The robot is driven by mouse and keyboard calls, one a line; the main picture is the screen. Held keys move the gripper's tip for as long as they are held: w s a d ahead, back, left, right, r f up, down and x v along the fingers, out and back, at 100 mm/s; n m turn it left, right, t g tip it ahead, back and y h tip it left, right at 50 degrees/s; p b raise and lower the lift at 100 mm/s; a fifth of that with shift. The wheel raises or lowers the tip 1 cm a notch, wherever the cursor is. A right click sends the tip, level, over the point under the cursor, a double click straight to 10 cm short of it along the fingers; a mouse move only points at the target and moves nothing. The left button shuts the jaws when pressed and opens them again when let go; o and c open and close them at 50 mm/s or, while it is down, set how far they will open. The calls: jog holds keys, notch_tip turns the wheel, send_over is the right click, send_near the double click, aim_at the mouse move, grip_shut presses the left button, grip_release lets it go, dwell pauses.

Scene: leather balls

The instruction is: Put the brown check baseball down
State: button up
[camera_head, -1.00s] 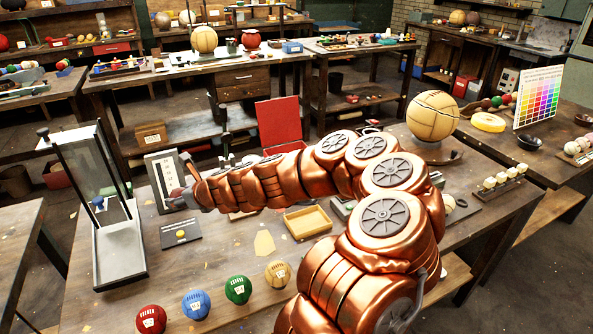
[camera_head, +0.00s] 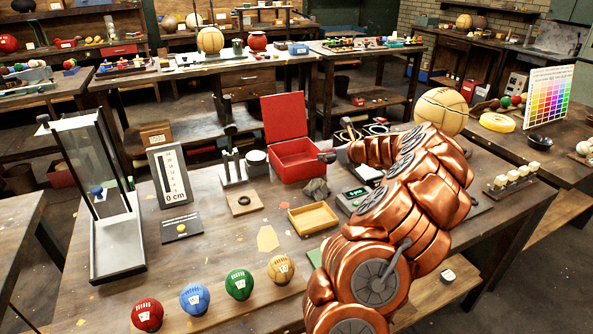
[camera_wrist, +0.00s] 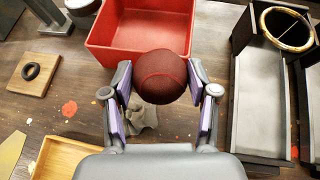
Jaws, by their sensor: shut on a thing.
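The brown check baseball (camera_wrist: 163,77) is a dark reddish-brown ball with a curved seam. In the wrist view it sits between the fingers of my gripper (camera_wrist: 160,82), which is shut on it. The ball overlaps the near wall of the open red box (camera_wrist: 111,48) in that view; its height above the table is hard to tell. In the head view the red box (camera_head: 298,172) stands mid-table with its lid up. My arm's end is just right of the box there, and I cannot make out the ball.
A crumpled grey cloth (camera_wrist: 143,118) lies below the gripper. A yellow wooden tray (camera_head: 313,219) and a wooden block with a dark ring (camera_head: 245,201) are nearby. A dark stand with a gold ring (camera_wrist: 288,28) is at right. Several coloured balls (camera_head: 194,299) line the front edge.

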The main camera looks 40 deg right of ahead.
jog(key=shift+s+d, duration=0.3)
jog(key=shift+d, duration=0.2)
jog(key=shift+w+d, duration=0.1)
jog(key=shift+w, duration=0.15)
jog(key=shift+w+a+f+p, duration=0.3)
jog(key=shift+w+f, duration=0.5)
jog(key=shift+w, duration=1.75)
jog(key=shift+w+a+f+p, duration=0.3)
jog(key=shift+w+f, duration=0.55)
jog(key=shift+w, duration=1.65)
jog(key=shift+w+a+f+p, duration=0.3)
jog(key=shift+w+f, duration=0.5)
jog(key=shift+w, duration=1.75)
jog(key=shift+f, duration=0.65)
jog(key=shift+d, duration=0.1)
jog(key=o, duration=1.3)
jog(key=shift+r, duration=0.1)
